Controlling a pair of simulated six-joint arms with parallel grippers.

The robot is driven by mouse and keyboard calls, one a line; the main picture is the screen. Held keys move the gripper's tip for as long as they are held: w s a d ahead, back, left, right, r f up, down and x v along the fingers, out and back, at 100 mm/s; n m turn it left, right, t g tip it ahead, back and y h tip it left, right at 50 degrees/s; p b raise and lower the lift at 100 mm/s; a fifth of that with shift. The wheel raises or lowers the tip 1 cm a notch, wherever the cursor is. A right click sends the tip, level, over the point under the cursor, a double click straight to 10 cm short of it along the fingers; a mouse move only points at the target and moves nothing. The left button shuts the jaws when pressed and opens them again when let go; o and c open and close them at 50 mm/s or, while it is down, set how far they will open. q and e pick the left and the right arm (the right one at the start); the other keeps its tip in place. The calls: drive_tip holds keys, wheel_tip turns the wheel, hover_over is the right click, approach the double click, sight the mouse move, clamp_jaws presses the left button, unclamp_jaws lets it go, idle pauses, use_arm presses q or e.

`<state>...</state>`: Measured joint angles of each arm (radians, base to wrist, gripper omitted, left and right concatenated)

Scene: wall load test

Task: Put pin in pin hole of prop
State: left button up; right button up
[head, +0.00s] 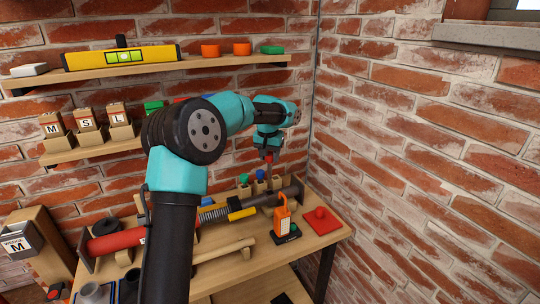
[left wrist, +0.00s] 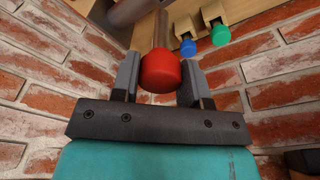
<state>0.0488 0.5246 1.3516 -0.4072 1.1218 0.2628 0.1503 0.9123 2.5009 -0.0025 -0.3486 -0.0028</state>
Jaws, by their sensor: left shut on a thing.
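My left gripper (head: 268,151) is shut on a pin with a red head (head: 269,158), above the back right of the bench. In the left wrist view the red head (left wrist: 160,72) sits between the two fingers, with the shaft running away from it. The prop (head: 215,212) lies along the bench, with a red tube at left, a threaded part, a yellow collar (head: 241,213) and a dark tube at right. I cannot make out its pin hole. A green pin (head: 244,178) and a blue pin (head: 260,175) stand in wooden holders behind the prop. My right gripper is out of view.
Shelves (head: 215,61) hang on the brick wall behind, and another wall closes off the right.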

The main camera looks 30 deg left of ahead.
sight(270, 178)
use_arm(q)
drive_tip(key=shift+f, duration=2.6)
drive_tip(key=shift+f, duration=2.25)
idle(0.5)
drive_tip(key=o, duration=1.6)
drive_tip(key=shift+r, duration=4.05)
